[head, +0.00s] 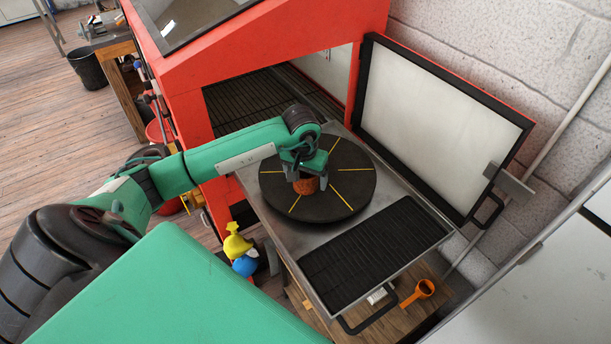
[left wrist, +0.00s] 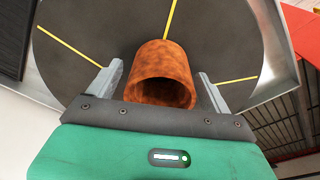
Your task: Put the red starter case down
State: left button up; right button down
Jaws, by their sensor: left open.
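The red starter case (head: 307,185) is a rusty orange-red hollow cylinder. It stands near the middle of a round black turntable (head: 345,205) marked with yellow lines. In the left wrist view the case (left wrist: 160,72) shows its open end towards the camera. My left gripper (head: 309,176) is over the case in the head view, hiding its top. In the left wrist view the left gripper's two fingers (left wrist: 160,88) are open, one on each side of the case, with gaps between. My right gripper is not in view.
The turntable sits on a metal tray with a black ribbed mat (head: 375,255) in front. A red cabinet (head: 270,45) stands behind, its door (head: 435,125) swung open at right.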

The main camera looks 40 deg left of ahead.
pick_arm(q)
jog(key=shift+r+b, duration=0.4)
notch_tip(320, 180, up, 11)
jog(key=s+b, duration=0.1)
jog(key=b, duration=0.2)
jog(key=shift+s+d+b, duration=0.15)
jog(key=shift+s+b, duration=0.05)
jog(key=shift+b, duration=0.2)
jog(key=shift+r, duration=0.1)
